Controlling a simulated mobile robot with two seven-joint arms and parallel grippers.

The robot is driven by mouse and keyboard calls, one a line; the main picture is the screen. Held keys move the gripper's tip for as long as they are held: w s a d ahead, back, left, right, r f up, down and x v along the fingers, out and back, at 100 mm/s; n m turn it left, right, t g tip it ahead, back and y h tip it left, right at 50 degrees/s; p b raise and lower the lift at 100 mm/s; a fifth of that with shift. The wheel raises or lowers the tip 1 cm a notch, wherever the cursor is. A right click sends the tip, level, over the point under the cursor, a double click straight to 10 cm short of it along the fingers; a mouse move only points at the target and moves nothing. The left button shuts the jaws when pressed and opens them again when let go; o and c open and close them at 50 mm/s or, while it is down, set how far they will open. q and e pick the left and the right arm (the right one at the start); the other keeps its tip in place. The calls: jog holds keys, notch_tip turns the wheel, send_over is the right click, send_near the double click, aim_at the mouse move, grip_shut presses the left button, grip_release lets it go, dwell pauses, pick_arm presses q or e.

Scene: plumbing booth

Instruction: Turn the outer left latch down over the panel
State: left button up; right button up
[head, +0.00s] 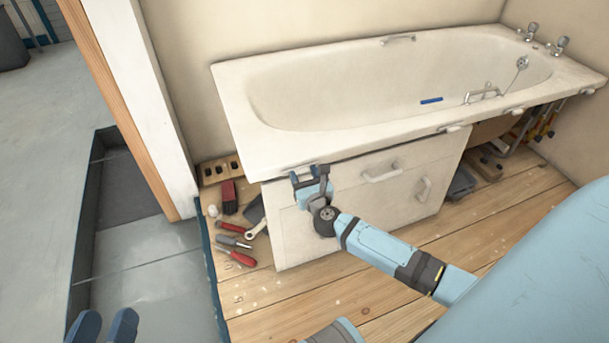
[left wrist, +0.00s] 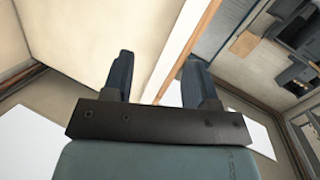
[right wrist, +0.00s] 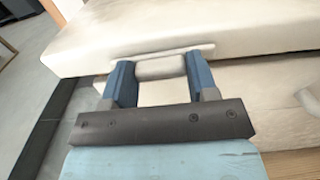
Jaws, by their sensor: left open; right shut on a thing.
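The white bath panel (head: 330,215) stands under the left part of the bath's front rim, with two pale handles. The outer left latch (right wrist: 162,68) is a pale block on a thin plate at the rim's edge. It sits between the fingers of my right gripper (right wrist: 162,82), which is shut on it. In the head view this gripper (head: 311,180) is at the panel's upper left corner and mostly hides the latch. I cannot tell how far the latch is turned. My left gripper (head: 103,328) is open and empty, low at the left, away from the panel.
The bath (head: 340,75) has more pale latches (head: 455,128) along its rim. Hand tools (head: 237,243) lie on the boards left of the panel. The space under the bath's right end is open, with tools and trays (head: 462,184). A wooden-edged wall post (head: 125,105) stands at left.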

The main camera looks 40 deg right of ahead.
pick_arm(q)
jog(key=shift+r, duration=0.15)
pick_arm(e)
jog(key=shift+r+n+p, duration=0.1)
jog(key=shift+n+p, duration=0.2)
jog(key=shift+p, duration=0.05)
jog(key=shift+n+p, duration=0.3)
jog(key=n+p, duration=0.5)
jog(key=n, duration=0.2)
jog(key=shift+a+n+p, duration=0.15)
jog(key=shift+n+p, duration=0.25)
pick_arm(q)
notch_tip(320, 180, up, 10)
jog(key=n+t, duration=0.1)
jog(key=t, duration=0.3)
pick_arm(e)
jog(key=shift+n, duration=0.5)
jog(key=n+p, duration=0.3)
jog(key=n, duration=0.1)
pick_arm(q)
jog(key=a+f+g+y+p, duration=0.1)
jog(key=a+f+g+y, duration=0.1)
jog(key=f, duration=0.5)
jog(key=shift+s+a+f+g+y, duration=0.25)
jog(key=shift+a+g+y, duration=0.15)
jog(key=shift+a+g, duration=0.15)
pick_arm(e)
jog(key=shift+f+n, duration=0.25)
jog(key=shift+n, duration=1.05)
